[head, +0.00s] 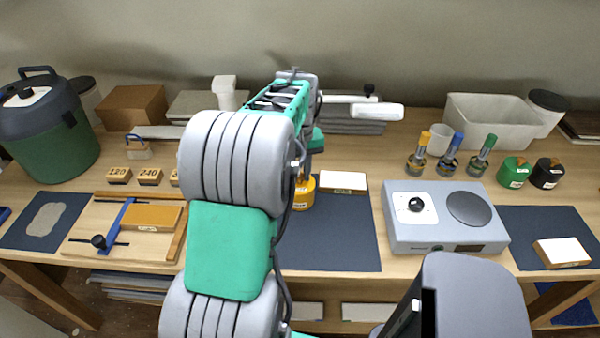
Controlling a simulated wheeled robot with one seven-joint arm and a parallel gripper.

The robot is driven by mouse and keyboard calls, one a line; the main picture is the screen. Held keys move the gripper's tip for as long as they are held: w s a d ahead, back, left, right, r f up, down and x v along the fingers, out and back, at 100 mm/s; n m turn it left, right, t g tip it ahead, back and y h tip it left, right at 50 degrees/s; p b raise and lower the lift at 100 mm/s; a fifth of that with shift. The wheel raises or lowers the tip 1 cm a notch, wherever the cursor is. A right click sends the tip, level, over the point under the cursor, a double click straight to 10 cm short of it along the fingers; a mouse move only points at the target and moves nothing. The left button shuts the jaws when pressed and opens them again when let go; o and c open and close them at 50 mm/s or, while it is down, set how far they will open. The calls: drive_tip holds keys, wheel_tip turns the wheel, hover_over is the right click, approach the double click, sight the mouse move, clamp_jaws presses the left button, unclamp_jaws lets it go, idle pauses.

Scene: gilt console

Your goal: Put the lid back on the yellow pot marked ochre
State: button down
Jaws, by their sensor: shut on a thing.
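The yellow pot (304,194) stands at the back of the dark mat in the middle of the bench, partly hidden by my arm. It has a pale label low on its front. My gripper (302,172) is right above the pot, pointing down, and my arm links hide most of it. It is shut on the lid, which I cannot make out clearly. I cannot tell whether the lid touches the pot's rim. No loose lid shows on the bench.
A white-topped block (343,182) stands close to the pot's right. A grey hotplate (445,217) is farther right, with green (515,172) and black (547,173) pots behind it. Several brush-like tools stand behind the hotplate. The dark mat (340,235) is clear in front of the pot.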

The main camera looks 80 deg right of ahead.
idle(0.4)
drive_tip(key=c, duration=1.1)
unclamp_jaws()
drive_tip(key=shift+o, duration=0.3)
drive_tip(key=o, duration=0.4)
drive_tip(key=shift+r+p, duration=2.65)
drive_tip(key=shift+r, duration=0.85)
clamp_jaws()
